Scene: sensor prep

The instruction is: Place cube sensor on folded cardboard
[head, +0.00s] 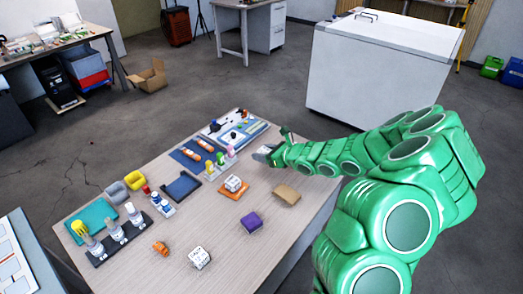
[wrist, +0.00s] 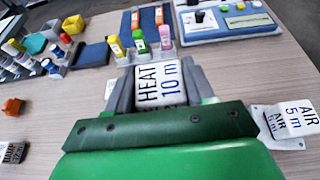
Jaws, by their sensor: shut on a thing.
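In the wrist view, my gripper (wrist: 160,88) is shut on a white cube sensor (wrist: 160,82) marked "HEAT 10 m", with a grey finger on each side. In the head view, my gripper (head: 267,152) is near the table's far right edge, and I cannot clearly make out the held cube there. The tan folded cardboard (head: 287,194) lies near the table's right edge, nearer the camera than my gripper. Its top looks bare. I do not see it in the wrist view.
A white block marked "AIR 5 m" (wrist: 297,118) is right of my gripper. A white cube (head: 233,183) sits on an orange mat and another cube (head: 199,258) lies nearer. A purple block (head: 250,221) and a vial rack (head: 218,168) stand nearby.

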